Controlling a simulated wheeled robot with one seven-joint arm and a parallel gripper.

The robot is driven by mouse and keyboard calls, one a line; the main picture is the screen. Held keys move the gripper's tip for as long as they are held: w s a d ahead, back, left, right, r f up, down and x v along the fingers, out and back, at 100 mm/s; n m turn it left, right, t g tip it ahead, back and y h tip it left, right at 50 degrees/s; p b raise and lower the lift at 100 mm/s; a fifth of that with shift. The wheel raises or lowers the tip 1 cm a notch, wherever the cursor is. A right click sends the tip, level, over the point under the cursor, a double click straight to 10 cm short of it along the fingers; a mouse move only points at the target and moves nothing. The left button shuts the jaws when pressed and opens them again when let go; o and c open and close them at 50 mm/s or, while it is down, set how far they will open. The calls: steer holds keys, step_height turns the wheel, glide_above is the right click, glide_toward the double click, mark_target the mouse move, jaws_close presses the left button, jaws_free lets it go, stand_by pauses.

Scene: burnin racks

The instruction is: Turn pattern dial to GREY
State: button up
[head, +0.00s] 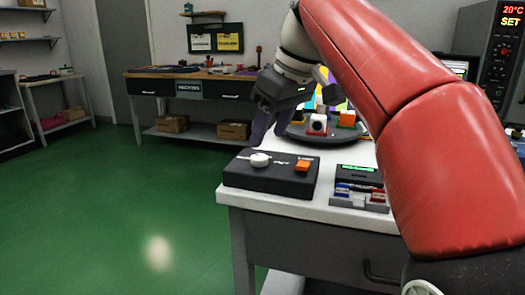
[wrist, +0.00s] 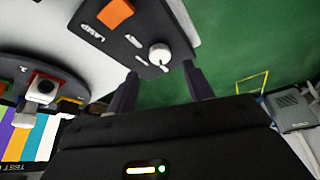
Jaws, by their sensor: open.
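The pattern dial appears to be the white round knob (head: 260,160) on the left of a black control box (head: 270,183) at the table's front left corner. The knob also shows in the wrist view (wrist: 159,54), upper middle. White label marks lie around it, too small or blurred to read, so its setting is unclear. My gripper (head: 270,128) is open and empty, above and behind the box. In the wrist view its two dark fingers (wrist: 161,88) point toward the box, and the knob lies beyond and between their tips, apart from them.
An orange button (head: 302,165) sits on the same box. A round dark stand (head: 322,137) with coloured blocks and a striped test card is behind. A small black unit (head: 358,185) with a green display and red and blue parts stands right. Green floor is clear at left.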

mark_target(260, 157)
steer(key=b+x, duration=0.1)
steer(key=x, duration=0.4)
steer(key=c, duration=1)
